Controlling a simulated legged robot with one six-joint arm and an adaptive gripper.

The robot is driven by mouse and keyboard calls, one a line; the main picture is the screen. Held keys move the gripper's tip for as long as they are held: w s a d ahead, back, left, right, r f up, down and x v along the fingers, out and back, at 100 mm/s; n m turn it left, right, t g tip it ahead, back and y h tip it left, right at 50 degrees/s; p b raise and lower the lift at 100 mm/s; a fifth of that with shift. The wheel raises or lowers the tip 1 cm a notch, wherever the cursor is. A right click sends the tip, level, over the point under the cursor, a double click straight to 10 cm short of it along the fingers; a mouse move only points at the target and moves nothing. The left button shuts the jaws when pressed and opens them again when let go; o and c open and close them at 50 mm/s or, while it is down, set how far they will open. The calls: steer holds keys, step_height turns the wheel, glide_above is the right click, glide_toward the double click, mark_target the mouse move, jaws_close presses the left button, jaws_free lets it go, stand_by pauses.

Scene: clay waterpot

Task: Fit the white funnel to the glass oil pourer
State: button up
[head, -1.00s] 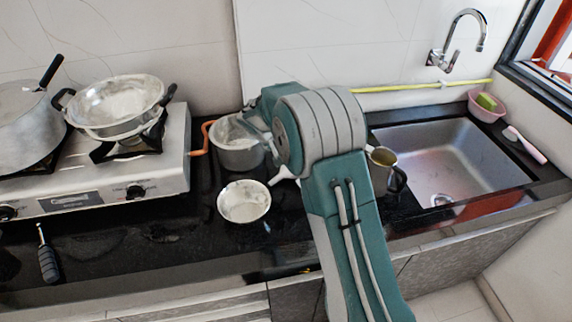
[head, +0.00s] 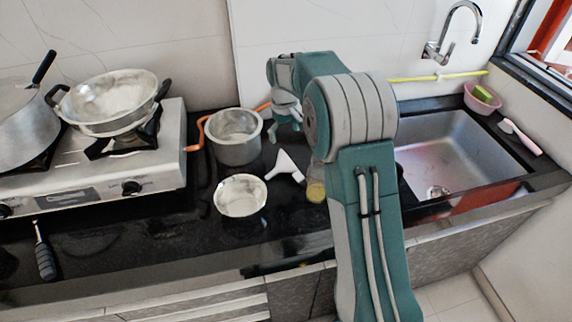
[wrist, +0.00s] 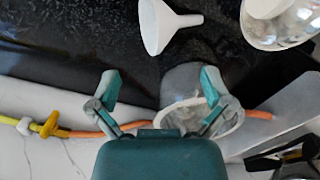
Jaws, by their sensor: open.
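The white funnel (head: 288,167) lies on the black counter, right of the small bowl, and shows at the top of the wrist view (wrist: 162,25). The glass oil pourer (head: 316,189), with yellowish oil low in it, stands right of the funnel. My arm hides part of it, and I do not see it in the wrist view. My gripper (head: 284,122) is behind the funnel, toward the wall. In the wrist view its fingers (wrist: 160,88) are spread, with nothing held between them.
A metal pot (head: 235,138) stands beside my gripper, and its rim shows behind one finger in the wrist view. A small bowl (head: 241,196) sits in front of it. The stove (head: 120,170) is at left, the sink (head: 460,160) at right. An orange hose (wrist: 82,133) runs along the wall.

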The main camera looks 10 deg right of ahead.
mark_target(285, 154)
step_height(285, 154, down, 5)
steer(key=shift+r, duration=0.1)
step_height(285, 154, down, 6)
steer(key=shift+r, duration=0.1)
steer(key=c, duration=1)
